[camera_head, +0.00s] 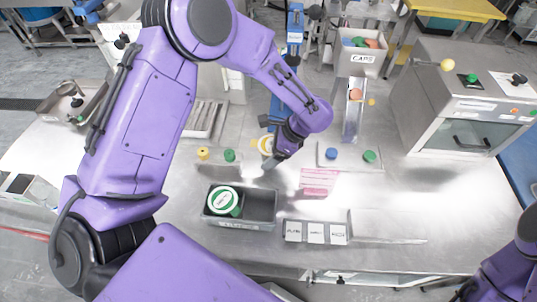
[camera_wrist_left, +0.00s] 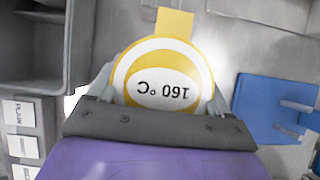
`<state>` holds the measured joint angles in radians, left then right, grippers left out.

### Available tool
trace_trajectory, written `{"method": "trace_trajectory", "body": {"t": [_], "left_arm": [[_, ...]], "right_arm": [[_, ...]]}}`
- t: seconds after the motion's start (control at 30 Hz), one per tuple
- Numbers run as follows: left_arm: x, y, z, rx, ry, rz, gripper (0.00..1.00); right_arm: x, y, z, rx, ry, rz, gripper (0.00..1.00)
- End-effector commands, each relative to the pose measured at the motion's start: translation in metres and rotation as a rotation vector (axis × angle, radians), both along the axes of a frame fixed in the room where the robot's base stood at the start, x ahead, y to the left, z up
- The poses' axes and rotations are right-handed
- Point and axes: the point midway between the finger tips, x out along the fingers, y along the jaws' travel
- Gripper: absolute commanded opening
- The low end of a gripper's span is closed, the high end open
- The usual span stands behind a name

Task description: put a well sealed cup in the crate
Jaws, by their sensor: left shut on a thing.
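My left gripper (camera_head: 268,158) is shut on a cup with a yellow-and-white lid (camera_wrist_left: 163,78). In the left wrist view the lid faces the camera, reads "160 °C" upside down and has a yellow tab at its top. The cup's body is hidden below the lid. In the head view the yellow cup (camera_head: 265,144) is mostly behind the gripper. The dark grey crate (camera_head: 262,205) stands on the table, nearer the front than the gripper. A green-and-white lidded cup (camera_head: 223,200) is in its left part; its right part is empty. My right gripper is out of view.
A labelled card holder (camera_head: 316,233) stands right of the crate. Pink pieces (camera_head: 319,181) lie behind it. Yellow (camera_head: 203,153) and green (camera_head: 229,155) buttons sit behind the crate. A "CAPS" bin (camera_head: 360,53) with a chute stands at the back. The right front table is clear.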

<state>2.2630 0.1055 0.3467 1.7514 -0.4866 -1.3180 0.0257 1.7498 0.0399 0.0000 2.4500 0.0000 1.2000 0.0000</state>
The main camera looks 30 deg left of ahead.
Motion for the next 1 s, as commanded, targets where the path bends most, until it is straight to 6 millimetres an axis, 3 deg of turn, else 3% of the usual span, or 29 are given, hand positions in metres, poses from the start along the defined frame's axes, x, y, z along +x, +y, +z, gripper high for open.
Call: {"method": "trace_trajectory", "body": {"t": [0.17,0.33,0.73,0.77,0.8,1.0], "left_arm": [[0.004,0.012,-0.016,-0.001,0.001,0.003,0.43],[0.004,0.011,-0.042,0.000,-0.002,-0.001,0.43],[0.005,0.011,-0.049,0.001,-0.004,-0.001,0.43],[0.005,0.010,-0.048,0.000,-0.003,-0.001,0.89],[0.005,0.010,-0.048,0.000,-0.003,-0.001,1.00],[0.005,0.011,-0.047,0.000,-0.003,-0.001,1.00]], "right_arm": [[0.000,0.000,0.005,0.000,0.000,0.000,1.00],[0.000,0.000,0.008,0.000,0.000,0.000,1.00],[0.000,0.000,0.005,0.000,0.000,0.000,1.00],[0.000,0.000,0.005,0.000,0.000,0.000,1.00],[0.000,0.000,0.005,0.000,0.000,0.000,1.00],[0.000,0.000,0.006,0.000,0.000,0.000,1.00]]}}
